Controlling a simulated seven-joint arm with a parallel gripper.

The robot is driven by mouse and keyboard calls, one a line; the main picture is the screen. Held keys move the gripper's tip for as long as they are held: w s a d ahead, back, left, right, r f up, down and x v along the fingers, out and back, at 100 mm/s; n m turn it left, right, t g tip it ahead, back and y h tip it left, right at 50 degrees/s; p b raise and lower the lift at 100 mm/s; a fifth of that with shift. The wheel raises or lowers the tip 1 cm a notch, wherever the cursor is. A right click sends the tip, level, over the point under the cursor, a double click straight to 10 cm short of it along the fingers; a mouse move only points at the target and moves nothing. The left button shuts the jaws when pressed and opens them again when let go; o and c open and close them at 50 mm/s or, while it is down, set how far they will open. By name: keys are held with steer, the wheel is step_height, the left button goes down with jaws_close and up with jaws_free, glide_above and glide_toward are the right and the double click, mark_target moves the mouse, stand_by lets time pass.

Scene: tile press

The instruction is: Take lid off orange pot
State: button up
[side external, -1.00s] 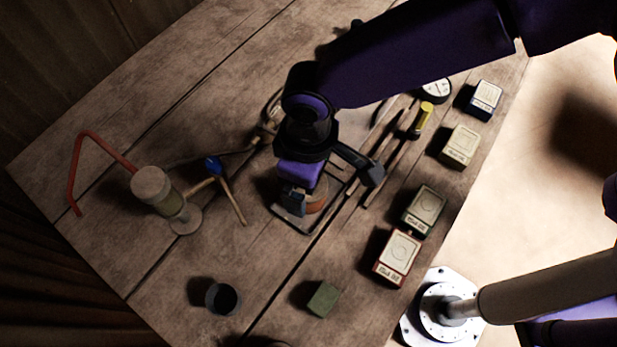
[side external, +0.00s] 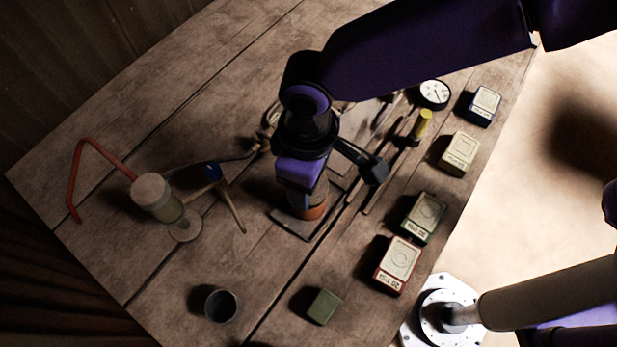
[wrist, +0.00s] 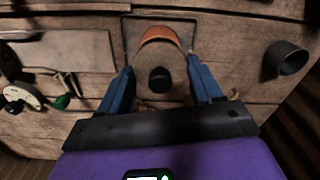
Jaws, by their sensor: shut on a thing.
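The orange pot (side external: 313,212) stands on a dark square frame on the wooden table, below my gripper (side external: 306,188). In the wrist view the orange pot (wrist: 160,34) shows as a curved orange band at the top. The round brown lid (wrist: 160,60) with its black knob (wrist: 160,80) lies between my two blue fingers, which are shut on it. The lid covers most of the pot's mouth from this angle. In the side view my gripper hides most of the lid, and the gap between lid and pot is hard to judge.
A row of small boxes (side external: 399,262) stands along the right edge. A green block (side external: 323,306) and a dark cup (side external: 221,305) are at the front. A pale cylinder (side external: 152,193) with a red bent tube is left. Rods and a yellow-handled tool (side external: 422,124) lie right of my gripper.

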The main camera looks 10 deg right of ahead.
steer(key=s+d+r, duration=0.6)
steer(key=d+r, duration=0.5)
steer(key=d, duration=0.1)
steer(key=d+f+m, duration=0.5)
steer(key=d+m, duration=0.6)
steer(key=m, duration=0.6)
steer(key=shift+m, duration=0.3)
steer(key=w+a+f, duration=0.2)
steer(key=a+f, duration=0.1)
steer(key=w+a+f, duration=0.3)
steer(key=a, duration=0.1)
steer(key=w+a+f, duration=0.2)
steer(key=a+f, duration=0.1)
steer(key=a, duration=0.1)
steer(key=shift+w+f, duration=0.1)
steer(key=shift+w, duration=0.05)
steer(key=shift+a+f, duration=0.15)
steer(key=shift+f, duration=0.1)
steer(key=shift+w+a+f, duration=0.1)
steer(key=shift+f, duration=1.5)
steer(key=shift+f, duration=0.1)
